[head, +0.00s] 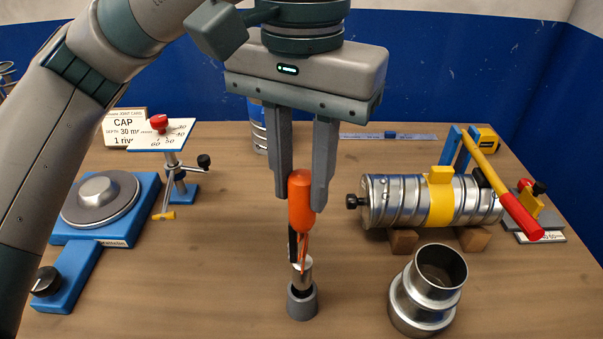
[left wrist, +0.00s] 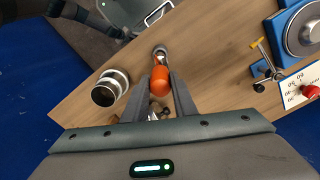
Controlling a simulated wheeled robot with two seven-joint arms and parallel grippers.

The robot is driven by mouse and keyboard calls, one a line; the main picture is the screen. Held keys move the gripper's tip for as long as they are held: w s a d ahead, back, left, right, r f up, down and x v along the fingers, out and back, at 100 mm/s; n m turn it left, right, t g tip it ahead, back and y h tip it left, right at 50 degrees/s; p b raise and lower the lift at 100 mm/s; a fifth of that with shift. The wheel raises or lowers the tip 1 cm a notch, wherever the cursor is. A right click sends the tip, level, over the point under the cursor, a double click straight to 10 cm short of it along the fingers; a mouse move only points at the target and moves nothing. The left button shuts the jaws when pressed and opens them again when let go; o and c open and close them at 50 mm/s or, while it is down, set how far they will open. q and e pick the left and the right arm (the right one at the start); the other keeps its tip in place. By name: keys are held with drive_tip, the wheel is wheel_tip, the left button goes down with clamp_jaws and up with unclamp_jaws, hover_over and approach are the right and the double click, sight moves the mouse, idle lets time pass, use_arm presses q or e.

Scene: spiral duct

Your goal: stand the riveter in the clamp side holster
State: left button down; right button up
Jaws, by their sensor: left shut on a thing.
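The riveter (head: 301,203) has an orange handle, a black and orange lever part and a silver nose. My left gripper (head: 302,190) is shut on its orange handle, and the riveter hangs upright, nose down. A small grey cup (head: 302,303), which looks like a holster, stands on the table under the nose. The black tip meets the cup's mouth in the picture; I cannot tell how deep it sits. In the left wrist view the orange handle (left wrist: 159,82) shows between the fingers. My right gripper is not seen.
A silver stepped duct piece (head: 425,290) stands close right of the cup. The long spiral duct (head: 380,202) lies on wooden blocks (head: 404,241). A blue turntable fixture (head: 105,205) and a stand with a dial card (head: 160,135) are at left.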

sight(301, 211)
use_arm(q)
drive_tip(key=shift+f+b, duration=1.35)
drive_tip(key=shift+f, duration=0.25)
drive_tip(key=shift+f+b, duration=0.75)
drive_tip(key=shift+f, duration=0.1)
drive_tip(key=c, duration=1.4)
unclamp_jaws()
drive_tip(key=shift+o, duration=0.2)
